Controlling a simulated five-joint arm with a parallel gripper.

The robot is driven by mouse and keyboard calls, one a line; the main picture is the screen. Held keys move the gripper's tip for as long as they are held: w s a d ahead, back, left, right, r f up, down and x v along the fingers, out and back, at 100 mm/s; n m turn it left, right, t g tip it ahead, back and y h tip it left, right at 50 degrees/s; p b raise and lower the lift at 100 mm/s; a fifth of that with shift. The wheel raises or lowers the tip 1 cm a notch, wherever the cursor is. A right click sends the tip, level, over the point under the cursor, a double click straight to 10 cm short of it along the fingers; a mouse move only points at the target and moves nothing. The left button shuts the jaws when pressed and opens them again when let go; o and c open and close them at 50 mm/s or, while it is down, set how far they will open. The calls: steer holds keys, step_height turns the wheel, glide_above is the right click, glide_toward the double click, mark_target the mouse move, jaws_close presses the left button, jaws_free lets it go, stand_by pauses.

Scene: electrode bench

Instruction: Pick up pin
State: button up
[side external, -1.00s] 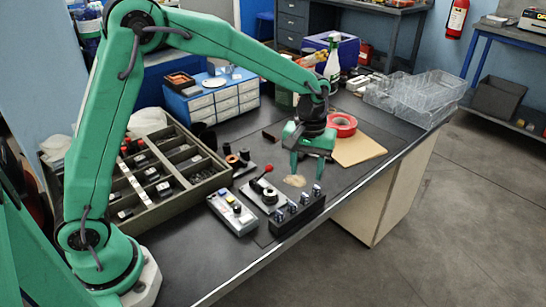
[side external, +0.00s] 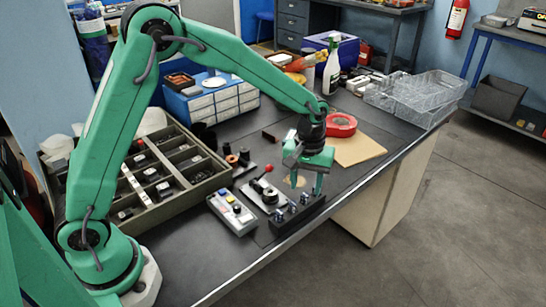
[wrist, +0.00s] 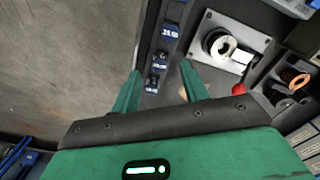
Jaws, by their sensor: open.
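A black block (side external: 297,218) with several short silver-topped pins (side external: 279,214) standing in a row lies along the table's front edge. In the wrist view the pins (wrist: 153,82) line up on the dark block beside blue number labels. I cannot tell which pin is meant. My green gripper (side external: 306,188) points down over the far right end of the block, its fingers apart and empty. In the wrist view the fingertips (wrist: 161,68) lie either side of the row's nearest pins. The rightmost pins are partly hidden by the fingers in the side view.
A grey plate with a red-knobbed lever (side external: 268,170) and a button box (side external: 233,212) sit left of the block. A divided tray (side external: 170,180) lies further left. Red tape (side external: 341,125) and a tan board (side external: 360,148) lie behind. The table's front edge is close.

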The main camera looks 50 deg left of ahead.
mark_target(305, 195)
steer(key=shift+f, duration=1.7)
jaws_close()
